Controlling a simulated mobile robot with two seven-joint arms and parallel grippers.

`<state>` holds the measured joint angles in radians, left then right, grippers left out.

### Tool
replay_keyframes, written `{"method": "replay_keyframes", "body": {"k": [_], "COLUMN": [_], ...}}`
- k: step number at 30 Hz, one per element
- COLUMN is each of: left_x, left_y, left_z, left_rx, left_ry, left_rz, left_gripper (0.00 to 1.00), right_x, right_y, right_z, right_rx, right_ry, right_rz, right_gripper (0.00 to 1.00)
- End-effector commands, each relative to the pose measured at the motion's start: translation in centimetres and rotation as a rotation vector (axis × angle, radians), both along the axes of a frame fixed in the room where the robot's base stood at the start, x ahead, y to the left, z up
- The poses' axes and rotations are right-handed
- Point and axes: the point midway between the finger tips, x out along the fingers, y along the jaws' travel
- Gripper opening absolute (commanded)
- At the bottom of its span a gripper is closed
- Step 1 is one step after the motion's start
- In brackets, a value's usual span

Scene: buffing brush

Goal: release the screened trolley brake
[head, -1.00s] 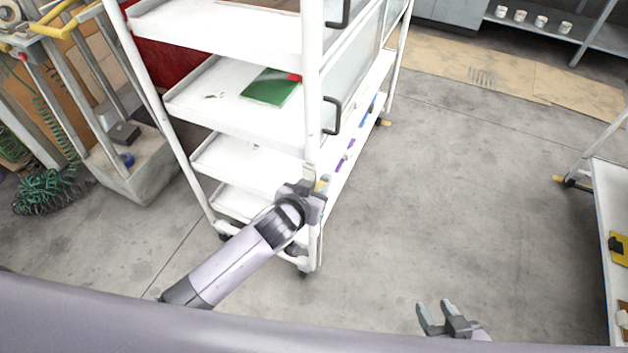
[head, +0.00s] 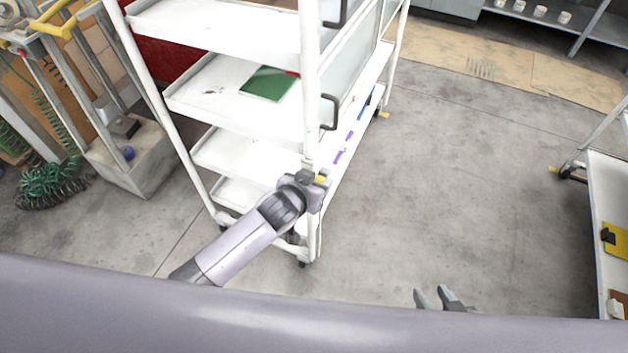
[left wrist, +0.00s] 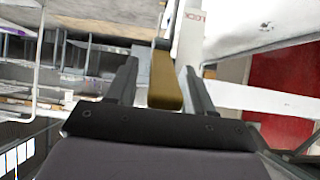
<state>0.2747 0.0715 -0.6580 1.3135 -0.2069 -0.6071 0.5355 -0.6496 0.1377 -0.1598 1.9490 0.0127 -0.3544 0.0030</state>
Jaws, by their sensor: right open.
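The screened trolley (head: 312,60) is white, with several shelves and clear side panels with dark handles. My left gripper (head: 318,186) is beside its near corner post, above the near wheel. A yellow lever (head: 321,179) shows at that gripper. In the left wrist view the yellow lever (left wrist: 164,80) lies between the two fingers of my left gripper (left wrist: 160,82), with gaps on both sides. A white plate with "LOCK" lettering (left wrist: 190,35) is just beyond it. My right gripper (head: 440,299) is open and empty above bare floor, partly hidden by my body.
A second white trolley (head: 597,200) stands at the right edge. A stand with a concrete base (head: 140,165) and a green coiled hose (head: 55,185) are at the left. A green book (head: 268,84) lies on a shelf. The floor between the trolleys is clear.

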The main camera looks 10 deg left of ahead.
Motion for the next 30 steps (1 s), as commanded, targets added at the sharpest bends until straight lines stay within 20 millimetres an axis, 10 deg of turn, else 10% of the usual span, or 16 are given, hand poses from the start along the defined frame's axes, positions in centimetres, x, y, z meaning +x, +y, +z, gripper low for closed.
{"method": "replay_keyframes", "body": {"k": [30], "left_x": [-5.3], "left_y": [1.7], "left_z": [4.0], "left_rx": [0.000], "left_ry": [0.000], "left_rz": [0.000], "left_gripper": [0.51], "right_x": [0.0], "right_y": [-0.1], "right_z": [1.3], "right_rx": [-0.002], "right_ry": [-0.001], "right_rz": [0.002], "right_gripper": [0.43]}}
